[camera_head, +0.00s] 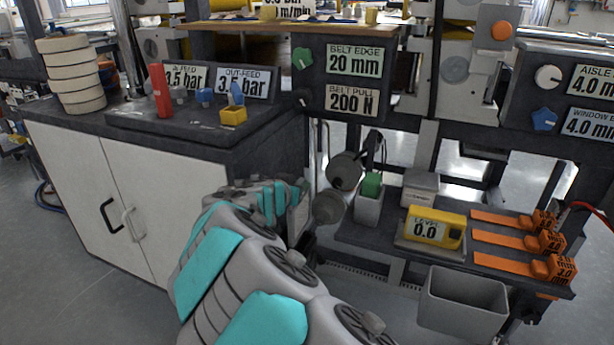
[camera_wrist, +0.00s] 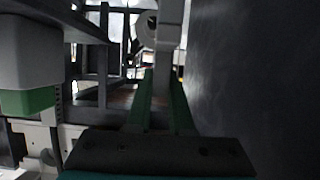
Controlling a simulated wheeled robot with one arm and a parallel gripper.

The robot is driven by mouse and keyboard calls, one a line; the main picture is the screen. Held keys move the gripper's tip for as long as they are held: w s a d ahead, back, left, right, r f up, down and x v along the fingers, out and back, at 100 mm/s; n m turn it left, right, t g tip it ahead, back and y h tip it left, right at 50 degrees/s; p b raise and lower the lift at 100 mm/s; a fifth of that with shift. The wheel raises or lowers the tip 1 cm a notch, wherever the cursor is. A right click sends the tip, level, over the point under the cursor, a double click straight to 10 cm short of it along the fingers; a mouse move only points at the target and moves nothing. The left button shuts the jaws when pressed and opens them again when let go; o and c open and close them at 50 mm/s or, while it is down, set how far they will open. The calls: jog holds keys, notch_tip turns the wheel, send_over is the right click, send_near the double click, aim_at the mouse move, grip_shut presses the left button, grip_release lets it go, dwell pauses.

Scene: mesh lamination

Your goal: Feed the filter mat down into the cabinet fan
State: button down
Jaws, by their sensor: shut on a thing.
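In the wrist view, the green fingers of my gripper (camera_wrist: 161,78) are shut on a pale grey upright bar (camera_wrist: 169,38), close beside a dark flat panel (camera_wrist: 245,80). I cannot tell what the bar belongs to. In the head view, my arm reaches to the right end of the white-doored cabinet (camera_head: 75,185) and hides most of my gripper. A thin upright metal rod (camera_head: 316,160) shows just beyond the arm there. I cannot make out a filter mat or a cabinet fan in either view.
A low dark shelf on the right carries a yellow meter (camera_head: 435,228), orange gauge strips (camera_head: 505,240) and a grey holder with a green-topped item (camera_head: 369,205). White rolls (camera_head: 72,75) are stacked on the cabinet. Open floor lies front left.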

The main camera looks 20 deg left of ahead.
jog(key=shift+f+b, duration=0.1)
jog(key=shift+b, duration=0.85)
notch_tip(320, 180, down, 4)
jog(key=b, duration=0.5)
jog(key=shift+f, duration=0.25)
jog(key=shift+b, duration=2.05)
dwell(1.0)
jog(key=shift+f, duration=0.15)
